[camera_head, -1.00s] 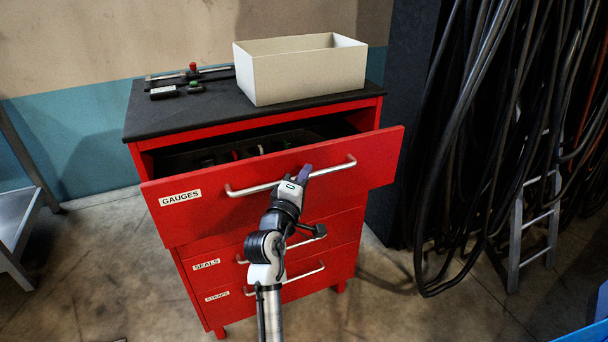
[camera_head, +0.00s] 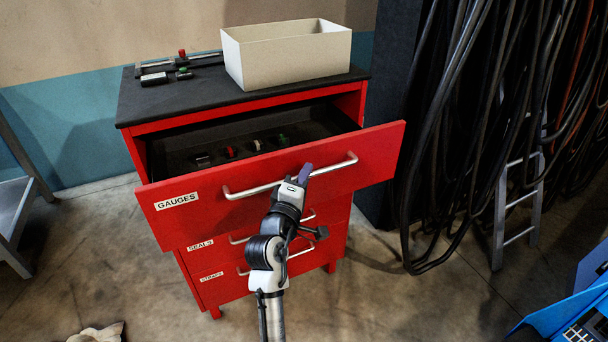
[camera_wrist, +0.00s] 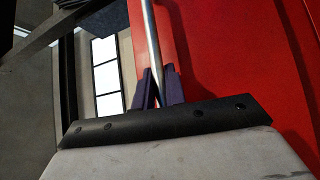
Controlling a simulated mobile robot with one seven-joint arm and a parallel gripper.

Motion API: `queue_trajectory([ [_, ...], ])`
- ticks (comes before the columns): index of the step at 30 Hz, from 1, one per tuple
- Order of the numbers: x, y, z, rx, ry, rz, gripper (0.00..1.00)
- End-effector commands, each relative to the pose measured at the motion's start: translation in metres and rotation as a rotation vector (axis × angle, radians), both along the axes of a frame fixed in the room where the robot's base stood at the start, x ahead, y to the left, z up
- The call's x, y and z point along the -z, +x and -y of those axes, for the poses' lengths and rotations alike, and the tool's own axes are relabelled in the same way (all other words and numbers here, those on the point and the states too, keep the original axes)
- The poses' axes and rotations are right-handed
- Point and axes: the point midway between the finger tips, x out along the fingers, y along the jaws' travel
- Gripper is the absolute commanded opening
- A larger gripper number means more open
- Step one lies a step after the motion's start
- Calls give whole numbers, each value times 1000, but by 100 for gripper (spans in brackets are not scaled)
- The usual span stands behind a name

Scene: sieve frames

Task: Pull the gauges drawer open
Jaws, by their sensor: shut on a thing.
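The gauges drawer (camera_head: 330,180) is the top drawer of a red cabinet, with a white GAUGES label (camera_head: 176,201) at its left. It stands well open, and its inside shows several small items. My gripper (camera_head: 304,174) is shut on the drawer's silver bar handle (camera_head: 250,192), right of the bar's middle. In the wrist view the purple fingers of my gripper (camera_wrist: 160,90) lie on both sides of the handle bar (camera_wrist: 151,40), with the red drawer front on the right.
The seals drawer (camera_head: 200,245) and straps drawer (camera_head: 211,278) below are shut. A cream box (camera_head: 290,58) and small tools (camera_head: 182,72) sit on the black cabinet top (camera_head: 150,104). Hanging hoses (camera_head: 440,150) and a ladder (camera_head: 518,205) stand at right. A blue object (camera_head: 560,315) is at lower right.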

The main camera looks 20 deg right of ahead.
Motion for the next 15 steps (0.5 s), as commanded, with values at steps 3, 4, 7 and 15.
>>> queue_trajectory([
  [3, 0, 0, 0, 0, 0, 0, 0],
  [4, 0, 0, 0, 1, 0, 0, 15],
  [7, 0, 0, 0, 0, 0, 0, 28],
  [15, 0, 0, 0, 0, 0, 0, 34],
])
